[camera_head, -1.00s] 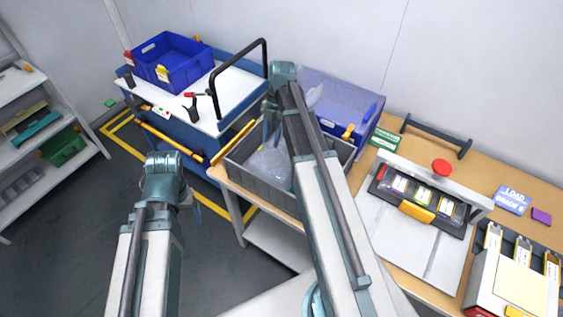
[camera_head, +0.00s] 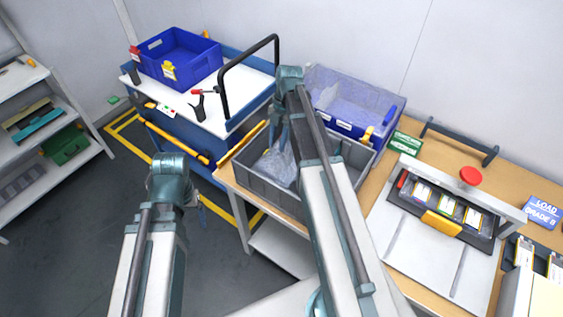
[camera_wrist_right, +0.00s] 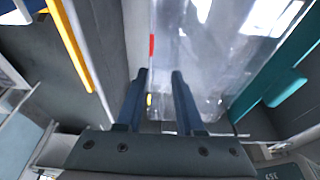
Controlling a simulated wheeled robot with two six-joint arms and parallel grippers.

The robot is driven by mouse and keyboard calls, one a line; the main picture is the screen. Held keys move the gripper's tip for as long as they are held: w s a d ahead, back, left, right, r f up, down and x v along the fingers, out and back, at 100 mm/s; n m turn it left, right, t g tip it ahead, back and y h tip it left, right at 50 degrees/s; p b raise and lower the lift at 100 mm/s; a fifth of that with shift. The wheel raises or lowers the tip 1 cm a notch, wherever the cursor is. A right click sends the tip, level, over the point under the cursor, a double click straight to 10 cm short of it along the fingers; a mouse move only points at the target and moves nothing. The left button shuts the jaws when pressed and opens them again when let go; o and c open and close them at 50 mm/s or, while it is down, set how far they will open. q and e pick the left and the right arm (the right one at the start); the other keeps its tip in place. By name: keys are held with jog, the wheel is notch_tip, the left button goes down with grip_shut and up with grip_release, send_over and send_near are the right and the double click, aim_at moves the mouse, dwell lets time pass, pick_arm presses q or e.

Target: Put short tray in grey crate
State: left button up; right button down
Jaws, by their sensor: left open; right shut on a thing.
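The grey crate (camera_head: 272,193) stands on the left end of the wooden bench. A clear, see-through tray-like thing, which I take to be the short tray (camera_head: 278,168), shows inside its walls in the head view. My right gripper (camera_head: 279,143) reaches down over the crate and is shut on the tray's edge. In the right wrist view the tray (camera_wrist_right: 205,55) lies beyond the fingers (camera_wrist_right: 157,75), with a small red mark on its edge. Whether it touches the crate floor is unclear. My right arm hides part of the crate. My left gripper (camera_head: 184,203) is open and empty over the floor.
A translucent blue-fronted bin (camera_head: 352,100) stands behind the crate. A blue cart (camera_head: 205,95) with a black handle and a blue crate (camera_head: 178,57) is at left. A fixture with a red knob (camera_head: 471,175) is at right.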

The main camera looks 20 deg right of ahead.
aim_at(278, 155)
pick_arm(q)
jog(key=shift+f+b, duration=0.9)
jog(key=shift+f, duration=0.6)
pick_arm(e)
jog(key=shift+f, duration=1.55)
pick_arm(q)
jog(key=shift+f, duration=0.15)
pick_arm(e)
jog(key=shift+f, duration=0.1)
pick_arm(q)
notch_tip(278, 155, down, 3)
jog(key=b, duration=0.3)
jog(key=shift+f+b, duration=0.2)
jog(key=shift+b, duration=0.15)
pick_arm(e)
notch_tip(278, 155, down, 4)
jog(key=shift+r, duration=0.25)
jog(key=shift+f, duration=0.15)
pick_arm(q)
jog(key=shift+f, duration=0.1)
pick_arm(e)
jog(key=c, duration=0.5)
grip_release()
jog(key=shift+c, duration=0.2)
